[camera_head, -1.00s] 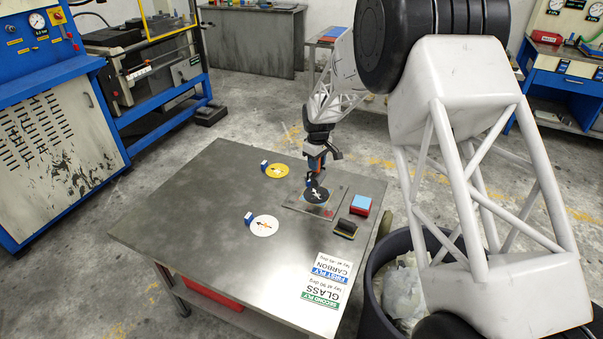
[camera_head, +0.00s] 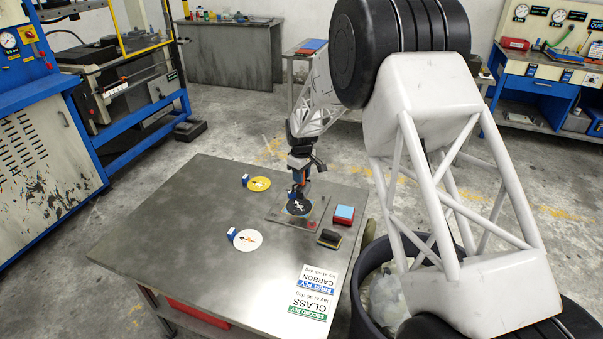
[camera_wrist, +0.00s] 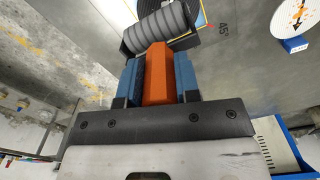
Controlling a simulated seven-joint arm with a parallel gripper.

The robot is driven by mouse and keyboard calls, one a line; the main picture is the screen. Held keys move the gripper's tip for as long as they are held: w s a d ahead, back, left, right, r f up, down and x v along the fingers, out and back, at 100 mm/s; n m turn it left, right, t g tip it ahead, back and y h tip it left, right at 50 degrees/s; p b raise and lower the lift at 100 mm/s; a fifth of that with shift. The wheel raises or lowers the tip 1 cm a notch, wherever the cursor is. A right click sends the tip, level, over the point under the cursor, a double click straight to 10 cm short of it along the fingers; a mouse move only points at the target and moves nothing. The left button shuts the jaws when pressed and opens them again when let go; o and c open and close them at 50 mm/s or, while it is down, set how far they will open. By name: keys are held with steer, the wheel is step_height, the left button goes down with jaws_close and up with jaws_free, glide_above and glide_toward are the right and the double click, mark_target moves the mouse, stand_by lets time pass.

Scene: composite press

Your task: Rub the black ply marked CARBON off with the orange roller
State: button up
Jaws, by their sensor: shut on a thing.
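The black ply (camera_head: 303,209) is a small round disc with white marks, lying on a grey metal plate (camera_head: 283,217) on the table. Its lettering is too small to read. My gripper (camera_head: 298,187) is over the ply's far part and hides some of it. In the wrist view my gripper (camera_wrist: 160,85) has its blue fingers shut on the orange handle of the roller (camera_wrist: 158,62). The roller's grey ribbed drum (camera_wrist: 160,28) is at the top of that view, by the disc's edge. I cannot tell whether the drum touches the ply.
A yellow disc (camera_head: 262,184) and a white disc (camera_head: 247,243), each with a blue block, lie left of the plate. A red-and-blue block (camera_head: 344,214) and a black block (camera_head: 329,238) sit at right. A printed sheet (camera_head: 320,290) lies in front. A bin (camera_head: 359,300) stands beside the table.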

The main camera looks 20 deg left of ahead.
mark_target(301, 187)
steer(key=shift+f, duration=2.1)
steer(key=shift+f, duration=0.6)
steer(key=shift+s+a+r, duration=0.1)
steer(key=shift+s+a, duration=0.6)
steer(key=shift+s+a+f, duration=0.2)
steer(key=shift+s+a, duration=0.5)
steer(key=shift+s, duration=0.05)
steer(key=shift+r, duration=0.1)
stand_by(0.6)
